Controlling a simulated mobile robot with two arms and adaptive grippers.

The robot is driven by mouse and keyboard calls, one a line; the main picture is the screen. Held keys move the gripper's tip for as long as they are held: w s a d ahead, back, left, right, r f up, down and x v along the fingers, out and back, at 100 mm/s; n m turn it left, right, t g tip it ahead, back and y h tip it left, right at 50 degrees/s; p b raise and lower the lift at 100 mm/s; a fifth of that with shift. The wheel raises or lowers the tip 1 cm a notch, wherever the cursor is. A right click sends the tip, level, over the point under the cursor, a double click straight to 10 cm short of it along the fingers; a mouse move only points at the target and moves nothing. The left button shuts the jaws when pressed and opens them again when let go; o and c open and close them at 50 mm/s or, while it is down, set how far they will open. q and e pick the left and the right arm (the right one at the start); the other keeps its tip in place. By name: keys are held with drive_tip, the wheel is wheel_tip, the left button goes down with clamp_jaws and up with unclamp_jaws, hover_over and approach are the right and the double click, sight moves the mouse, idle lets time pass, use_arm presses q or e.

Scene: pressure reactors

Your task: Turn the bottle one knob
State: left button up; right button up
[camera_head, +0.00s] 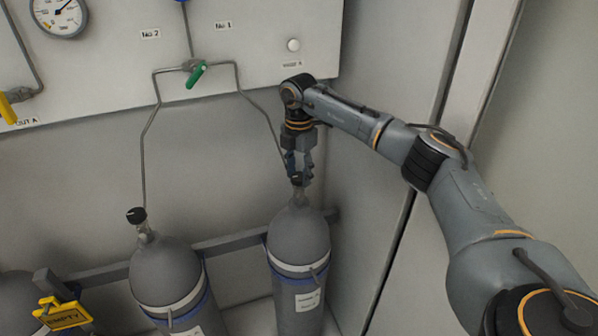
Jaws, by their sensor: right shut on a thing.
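My right gripper (298,172) points down from above and is shut on this knob. The left bottle (167,275) has a black knob (136,215) that is free and in plain sight. My left gripper is not in view.
Thin metal pipes run from the bottles to a green-handled valve (197,75) on the panel. A rail (235,243) runs behind the bottles. A cabinet wall (385,200) stands close at the right.

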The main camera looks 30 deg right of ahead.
sight(299, 176)
drive_tip(key=o, duration=1.2)
drive_tip(key=shift+c, duration=0.2)
wheel_tip(299, 176, up, 12)
